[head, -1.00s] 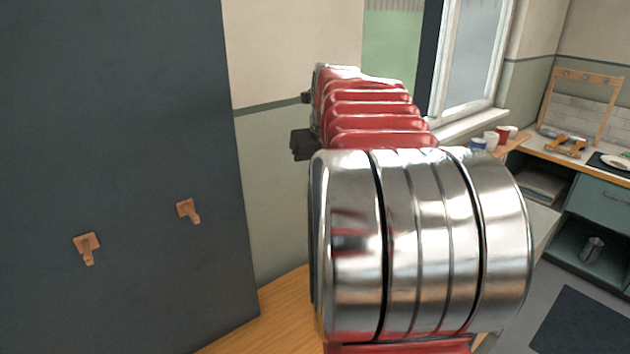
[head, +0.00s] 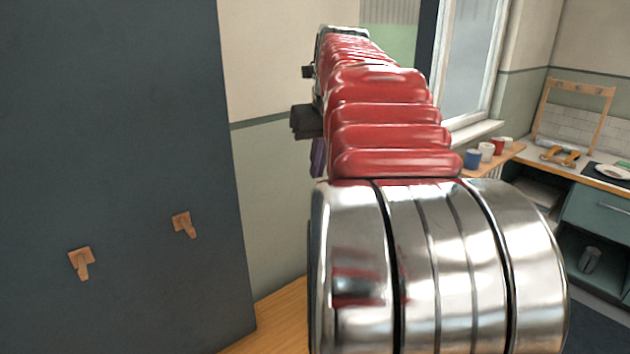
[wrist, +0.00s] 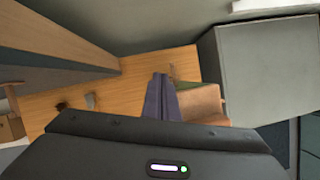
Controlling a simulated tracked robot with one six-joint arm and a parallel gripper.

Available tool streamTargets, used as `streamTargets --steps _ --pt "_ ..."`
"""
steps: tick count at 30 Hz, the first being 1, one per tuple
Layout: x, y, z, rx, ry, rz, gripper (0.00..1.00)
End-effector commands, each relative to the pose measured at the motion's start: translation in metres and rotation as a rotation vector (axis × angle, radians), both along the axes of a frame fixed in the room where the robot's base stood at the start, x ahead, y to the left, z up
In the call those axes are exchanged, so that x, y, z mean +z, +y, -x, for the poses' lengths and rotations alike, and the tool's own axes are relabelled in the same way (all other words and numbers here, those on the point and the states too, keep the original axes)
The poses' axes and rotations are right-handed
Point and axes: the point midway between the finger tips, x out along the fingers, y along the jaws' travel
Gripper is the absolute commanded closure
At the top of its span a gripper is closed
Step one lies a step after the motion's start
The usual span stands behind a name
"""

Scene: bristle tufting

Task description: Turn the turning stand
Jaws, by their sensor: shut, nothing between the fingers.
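My gripper (wrist: 161,84) shows in the wrist view as two dark purple fingers lying together, shut and empty. They reach out over a wooden worktop (wrist: 135,76). Just right of the fingers, a brown block-like thing (wrist: 203,102) with a green edge shows, partly hidden by my gripper body. I cannot tell whether it is the turning stand, nor whether the fingers touch it. In the head view my purple fingers (head: 317,160) hang below the far end of my arm. No turning stand can be made out there; my arm covers much of the middle.
A tall dark panel with two wooden hooks (head: 184,224) fills the left. Several mugs (head: 487,150) stand on a wooden surface at right, near a counter with drawers (head: 600,212). A grey box-like block (wrist: 255,70) stands right of the worktop in the wrist view.

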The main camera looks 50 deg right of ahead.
Motion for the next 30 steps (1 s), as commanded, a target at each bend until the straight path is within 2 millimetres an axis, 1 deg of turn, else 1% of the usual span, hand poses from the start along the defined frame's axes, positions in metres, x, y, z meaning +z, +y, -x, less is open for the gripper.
streamTargets --steps 1,3,6,10,14,30 --pt "0.009 0.001 0.003 0.0 -0.003 0.003 1.0" --pt "0.02 0.003 0.007 0.0 -0.003 0.003 1.0" --pt "0.032 0.005 0.011 0.0 -0.002 0.002 1.0" --pt "0.041 0.007 0.014 0.0 -0.001 0.002 1.0" --pt "0.044 0.008 0.016 0.0 0.0 0.0 1.0" --pt "0.043 0.009 0.015 0.003 0.0 0.0 1.0"
